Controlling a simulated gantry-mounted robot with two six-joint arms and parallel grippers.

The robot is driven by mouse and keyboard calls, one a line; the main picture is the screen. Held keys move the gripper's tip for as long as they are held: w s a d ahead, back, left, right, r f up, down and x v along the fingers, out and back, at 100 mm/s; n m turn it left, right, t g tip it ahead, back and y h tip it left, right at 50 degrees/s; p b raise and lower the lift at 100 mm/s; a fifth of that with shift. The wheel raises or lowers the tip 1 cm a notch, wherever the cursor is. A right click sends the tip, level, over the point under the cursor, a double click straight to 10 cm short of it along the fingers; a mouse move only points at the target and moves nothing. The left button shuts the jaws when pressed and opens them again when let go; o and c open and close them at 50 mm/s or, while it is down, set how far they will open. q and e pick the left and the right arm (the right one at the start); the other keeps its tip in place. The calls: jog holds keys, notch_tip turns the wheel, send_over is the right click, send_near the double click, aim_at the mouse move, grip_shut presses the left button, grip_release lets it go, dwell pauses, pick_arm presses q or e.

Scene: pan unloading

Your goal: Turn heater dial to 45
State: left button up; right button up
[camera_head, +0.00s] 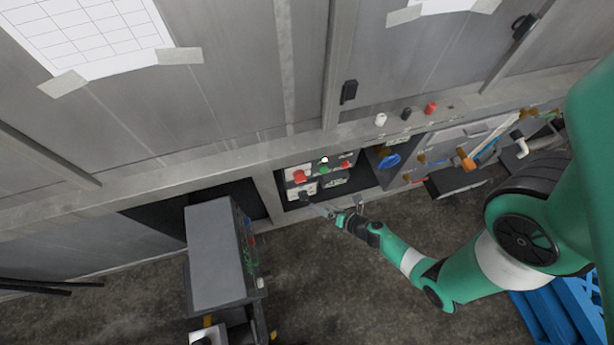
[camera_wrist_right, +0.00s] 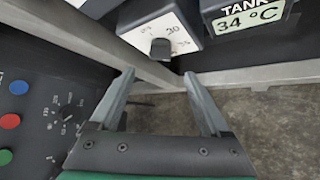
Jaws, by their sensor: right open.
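In the right wrist view, a black dial knob (camera_wrist_right: 160,48) sits on a white panel with the numbers 30 and 35 printed beside it. The white panel and its dark knob (camera_head: 304,196) also show in the head view, low in the wall recess. My right gripper (camera_wrist_right: 160,75) is open and empty, its two fingers apart just in front of the knob, on either side of it. It also shows in the head view (camera_head: 319,207) beside the lower panels. I cannot make out where the knob points. My left gripper is not in view.
A display (camera_wrist_right: 252,17) right of the dial reads TANK 34 °C. A dark panel (camera_wrist_right: 40,120) with blue, red and green buttons and another dial stands left of my gripper. In the head view, a grey box-like unit (camera_head: 213,257) stands left; bare floor lies between.

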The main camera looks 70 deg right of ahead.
aim_at(306, 198)
jog(key=b+x, duration=0.4)
jog(key=x, duration=0.5)
jog(key=shift+w+d+f+b, duration=0.15)
jog(key=shift+w+f+b, duration=0.05)
jog(key=shift+w+b, duration=0.1)
grip_shut()
jog(key=shift+s, duration=0.1)
